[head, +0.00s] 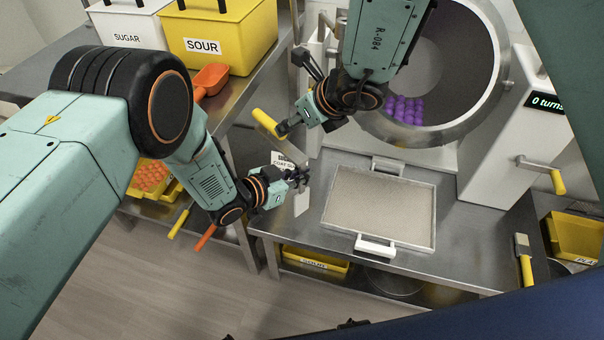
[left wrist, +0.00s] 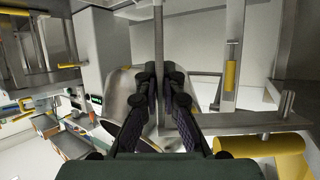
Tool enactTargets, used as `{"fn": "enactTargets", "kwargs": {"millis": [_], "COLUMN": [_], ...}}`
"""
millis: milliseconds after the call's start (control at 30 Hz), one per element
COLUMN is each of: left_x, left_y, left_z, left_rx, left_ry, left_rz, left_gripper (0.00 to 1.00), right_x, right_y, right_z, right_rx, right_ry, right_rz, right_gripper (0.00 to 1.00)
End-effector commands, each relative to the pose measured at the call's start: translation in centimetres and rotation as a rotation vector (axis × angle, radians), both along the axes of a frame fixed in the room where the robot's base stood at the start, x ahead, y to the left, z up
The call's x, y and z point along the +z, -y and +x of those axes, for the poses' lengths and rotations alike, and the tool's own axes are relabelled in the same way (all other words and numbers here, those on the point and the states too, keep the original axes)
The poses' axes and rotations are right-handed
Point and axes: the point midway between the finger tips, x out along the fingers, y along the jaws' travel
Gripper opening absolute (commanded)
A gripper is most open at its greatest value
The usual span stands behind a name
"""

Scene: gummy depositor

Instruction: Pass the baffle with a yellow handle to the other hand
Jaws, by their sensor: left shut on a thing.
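The baffle's yellow handle (head: 266,123) slants up and to the left in the head view. A flat metal strip (head: 293,152) runs from the handle's end down to my left gripper (head: 299,178). A pale plate part (head: 301,204) shows just below that gripper. My left gripper is shut on the baffle's metal part; in the left wrist view, its fingers (left wrist: 159,85) close on a thin upright metal piece (left wrist: 159,45). My right gripper (head: 284,128) comes from above and is at the handle's lower end. Whether its fingers are closed there is too small to tell.
A white-handled tray (head: 428,248) of pale powder lies on the steel table, right of the left gripper. A drum (head: 487,118) with purple pieces stands behind. Yellow SOUR bin (head: 236,44) and white SUGAR bin (head: 127,27) stand upper left. A yellow-handled scraper (head: 526,268) lies at right.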

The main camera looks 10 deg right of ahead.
Motion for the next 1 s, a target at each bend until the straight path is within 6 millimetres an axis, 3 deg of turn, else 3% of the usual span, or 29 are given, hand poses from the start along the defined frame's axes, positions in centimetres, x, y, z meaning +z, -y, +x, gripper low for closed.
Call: {"fn": "enactTargets", "kwargs": {"millis": [167, 267, 367, 700, 1000], "left_x": [0.1, 0.1, 0.1, 0.1, 0.1], "left_y": [0.0, 0.0, 0.0, 0.0, 0.0], "left_z": [0.1, 0.1, 0.1, 0.1, 0.1], "left_rx": [0.0, 0.0, 0.0, 0.0, 0.0], "left_ry": [0.002, 0.002, 0.002, 0.002, 0.002], "left_rz": [-0.001, -0.001, -0.001, -0.001, -0.001], "left_gripper": [0.0, 0.0, 0.0, 0.0, 0.0], "right_x": [0.6, -0.6, -2.9, -11.6, -16.5], "right_y": [0.4, 0.9, 2.1, 9.0, 16.2], "right_z": [-0.7, -1.7, -3.8, -15.0, -25.2], "right_rx": [0.004, 0.032, 0.098, 0.539, 1.17], "right_ry": [-0.005, -0.032, -0.089, -0.337, -0.464], "right_rz": [-0.006, -0.041, -0.119, -0.491, -0.78], "right_gripper": [0.58, 0.58, 0.58, 0.58, 0.58]}}
